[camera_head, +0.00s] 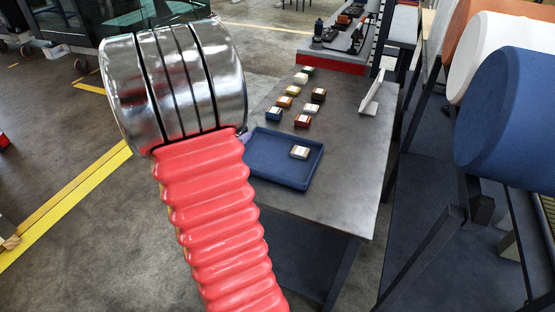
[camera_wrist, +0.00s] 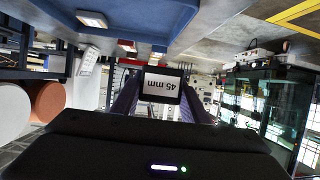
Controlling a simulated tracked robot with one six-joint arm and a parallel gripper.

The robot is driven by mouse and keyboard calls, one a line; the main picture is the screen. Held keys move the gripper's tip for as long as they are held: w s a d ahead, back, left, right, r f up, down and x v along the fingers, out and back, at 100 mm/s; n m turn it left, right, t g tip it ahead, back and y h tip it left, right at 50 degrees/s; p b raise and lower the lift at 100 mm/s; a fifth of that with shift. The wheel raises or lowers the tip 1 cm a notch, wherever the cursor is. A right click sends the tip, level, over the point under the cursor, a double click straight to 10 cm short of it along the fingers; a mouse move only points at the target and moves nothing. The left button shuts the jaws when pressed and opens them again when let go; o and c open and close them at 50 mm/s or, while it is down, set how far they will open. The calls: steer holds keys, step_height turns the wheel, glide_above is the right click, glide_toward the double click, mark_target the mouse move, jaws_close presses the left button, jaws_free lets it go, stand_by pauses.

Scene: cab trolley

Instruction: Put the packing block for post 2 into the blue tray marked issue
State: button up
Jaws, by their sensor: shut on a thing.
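My gripper (camera_wrist: 160,98) shows in the wrist view, its purple fingers shut on a dark packing block with a white label reading "45 mm" (camera_wrist: 162,86), upside down in the picture. In the head view my red arm sleeve hides almost all of the gripper and the held block; a small purple bit shows at the tray's left edge. The blue tray (camera_head: 262,178) lies on the near part of the grey table. One block with a pale label (camera_head: 300,152) lies in its right part. I cannot read any mark on the tray. The tray also shows in the wrist view (camera_wrist: 150,18).
Several coloured labelled blocks, among them a blue one (camera_head: 274,114) and a red one (camera_head: 302,121), stand on the table (camera_head: 345,150) behind the tray. A white card stand (camera_head: 372,95) is at the right edge, its text unreadable. Large rolls (camera_head: 510,110) hang right.

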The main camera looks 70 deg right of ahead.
steer(key=s+d+m+g, duration=0.1)
steer(key=s+m+g, duration=0.1)
steer(key=s, duration=0.6)
steer(key=s+d+f+m+g+y, duration=0.1)
steer(key=s+d+m+g, duration=0.1)
steer(key=s, duration=0.7)
steer(key=shift+f+m+g+y, duration=0.3)
steer(key=shift+m+g, duration=0.4)
steer(key=shift+g, duration=0.3)
glide_above(290, 173)
steer(key=shift+d+f, duration=0.1)
steer(key=shift+f, duration=2.75)
steer(key=shift+f, duration=2.1)
steer(key=shift+f, duration=0.25)
steer(key=o, duration=0.8)
steer(key=shift+f, duration=0.1)
steer(key=shift+o, duration=0.2)
